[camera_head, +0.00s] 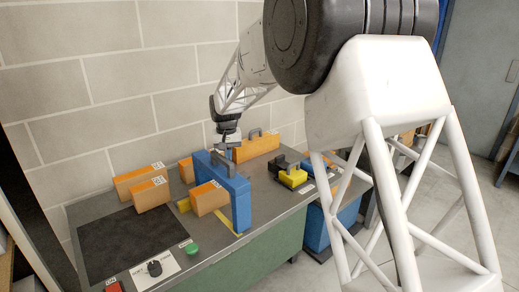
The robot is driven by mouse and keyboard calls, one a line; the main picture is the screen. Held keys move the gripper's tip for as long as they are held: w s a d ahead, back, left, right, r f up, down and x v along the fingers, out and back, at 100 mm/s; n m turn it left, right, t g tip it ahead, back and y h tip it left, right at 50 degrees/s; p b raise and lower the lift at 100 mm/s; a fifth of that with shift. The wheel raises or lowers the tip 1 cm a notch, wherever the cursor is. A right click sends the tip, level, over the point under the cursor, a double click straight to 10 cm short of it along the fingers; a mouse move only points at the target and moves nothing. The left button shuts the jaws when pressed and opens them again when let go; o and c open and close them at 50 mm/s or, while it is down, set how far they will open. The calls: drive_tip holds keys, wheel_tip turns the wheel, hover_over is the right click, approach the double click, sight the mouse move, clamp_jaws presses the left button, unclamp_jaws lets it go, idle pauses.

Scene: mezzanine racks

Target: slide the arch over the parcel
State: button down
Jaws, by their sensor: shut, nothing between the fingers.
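A blue arch (241,205) with a dark grey handle on top stands upright on the grey bench. An orange parcel (207,198) with a white label shows at the arch's near face, low down. I cannot tell how far it reaches into the opening, because the arch hides its far end. My gripper (228,150) is shut and empty, just above or behind the arch's top by the handle. The small view does not show whether it touches the handle.
More orange boxes stand at left (147,190), behind the arch (187,169) and at the back (257,146). A yellow-and-black block (292,177) sits to the right. A black mat (120,238), dark knob (154,268) and green button (192,248) lie at the front left.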

drive_tip(key=shift+s+a, duration=0.75)
drive_tip(key=shift+a, duration=0.05)
drive_tip(key=shift+d, duration=0.1)
drive_tip(key=shift+w, duration=0.1)
drive_tip(key=shift+w+d, duration=0.45)
drive_tip(key=shift+d, duration=0.05)
drive_tip(key=shift+r, duration=0.15)
wheel_tip(320, 180, up, 10)
idle(1.1)
